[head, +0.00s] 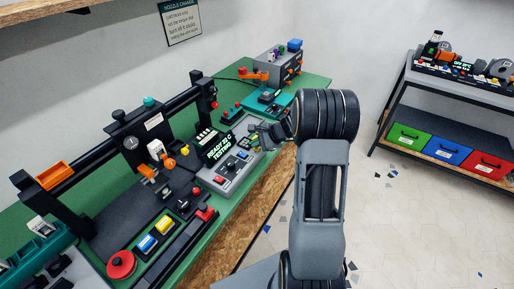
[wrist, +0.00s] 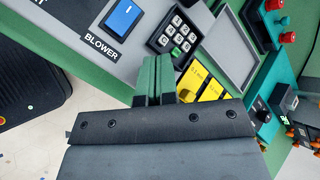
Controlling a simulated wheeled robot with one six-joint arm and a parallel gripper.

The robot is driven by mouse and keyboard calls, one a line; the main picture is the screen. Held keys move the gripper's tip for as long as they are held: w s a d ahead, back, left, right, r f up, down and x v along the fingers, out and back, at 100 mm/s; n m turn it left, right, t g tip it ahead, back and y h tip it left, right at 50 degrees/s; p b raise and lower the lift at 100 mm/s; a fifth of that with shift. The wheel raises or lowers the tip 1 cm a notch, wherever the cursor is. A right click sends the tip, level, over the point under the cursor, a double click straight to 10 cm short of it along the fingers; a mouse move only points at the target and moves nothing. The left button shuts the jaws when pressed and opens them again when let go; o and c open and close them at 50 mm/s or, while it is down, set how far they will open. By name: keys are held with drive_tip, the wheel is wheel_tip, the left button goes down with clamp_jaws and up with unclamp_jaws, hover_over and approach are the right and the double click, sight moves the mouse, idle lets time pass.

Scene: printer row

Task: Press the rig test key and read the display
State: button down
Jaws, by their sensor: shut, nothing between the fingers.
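In the head view, a black display (head: 218,147) with pale lettering stands on a grey panel on the green bench. It reads READY, a number that is hard to make out, C, and TESTING below. My gripper (head: 266,136) is just right of this display, over the panel's far end. In the wrist view, the green fingertips (wrist: 155,78) are together and empty, beside a black keypad (wrist: 178,34) with white keys and one green key. I cannot tell which key is the rig test key, or whether the fingers touch one.
A blue key (wrist: 123,17) marked BLOWER is left of the keypad. A printer frame (head: 125,140) fills the bench's left. A teal unit (head: 268,102) and a grey box (head: 277,66) stand farther back.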

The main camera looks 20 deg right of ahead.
sight(257, 149)
drive_tip(key=shift+r, duration=0.55)
drive_tip(key=shift+r+p, duration=0.15)
drive_tip(key=shift+p, duration=0.2)
drive_tip(key=shift+r+p, duration=1.6)
drive_tip(key=shift+r, duration=0.8)
